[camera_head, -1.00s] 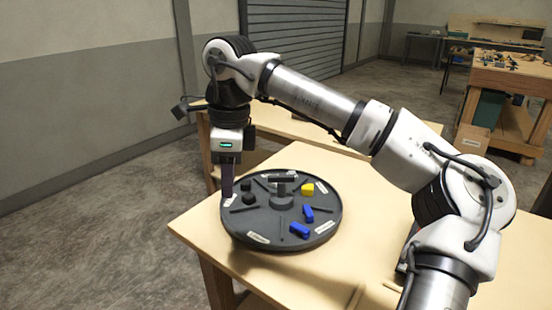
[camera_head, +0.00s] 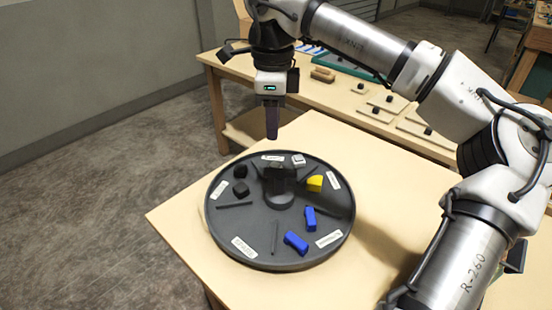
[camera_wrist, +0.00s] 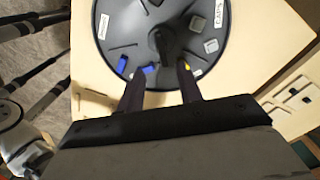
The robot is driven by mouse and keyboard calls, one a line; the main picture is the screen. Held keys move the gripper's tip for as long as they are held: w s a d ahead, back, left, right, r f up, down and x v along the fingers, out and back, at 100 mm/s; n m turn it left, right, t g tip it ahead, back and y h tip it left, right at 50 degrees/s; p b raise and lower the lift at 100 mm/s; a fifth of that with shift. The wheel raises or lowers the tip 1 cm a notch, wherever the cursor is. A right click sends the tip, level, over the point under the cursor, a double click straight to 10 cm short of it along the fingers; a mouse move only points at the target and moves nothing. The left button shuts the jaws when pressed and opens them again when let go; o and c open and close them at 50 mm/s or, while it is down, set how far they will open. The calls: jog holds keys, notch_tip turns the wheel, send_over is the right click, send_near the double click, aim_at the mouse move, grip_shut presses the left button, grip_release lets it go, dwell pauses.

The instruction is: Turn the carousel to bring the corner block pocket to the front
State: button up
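The carousel (camera_head: 280,262) is a dark round tray on the table, with a central post and T-shaped handle (camera_head: 279,182), thin divider ribs and white labels around its rim. Two blue blocks (camera_head: 296,242) lie toward the front right, a yellow block (camera_head: 315,183) at the right, a pale block (camera_head: 298,159) at the back, and two dark blocks (camera_head: 240,188) at the left. My gripper (camera_head: 272,136) hangs above the carousel's back edge, fingers down, apart from it. In the wrist view my two fingers (camera_wrist: 162,72) are spread with nothing held.
The wooden table (camera_head: 390,215) is bare around the carousel. Behind it, a second bench (camera_head: 350,98) holds small boards with black knobs, a green tray (camera_head: 345,62) and a wooden block (camera_head: 322,75). My arm reaches in from the right.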

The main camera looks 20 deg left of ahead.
aim_at(273, 169)
notch_tip(273, 169, down, 12)
jog(key=shift+r+p, duration=0.25)
jog(key=shift+p, duration=0.55)
jog(key=shift+c, duration=0.2)
grip_shut()
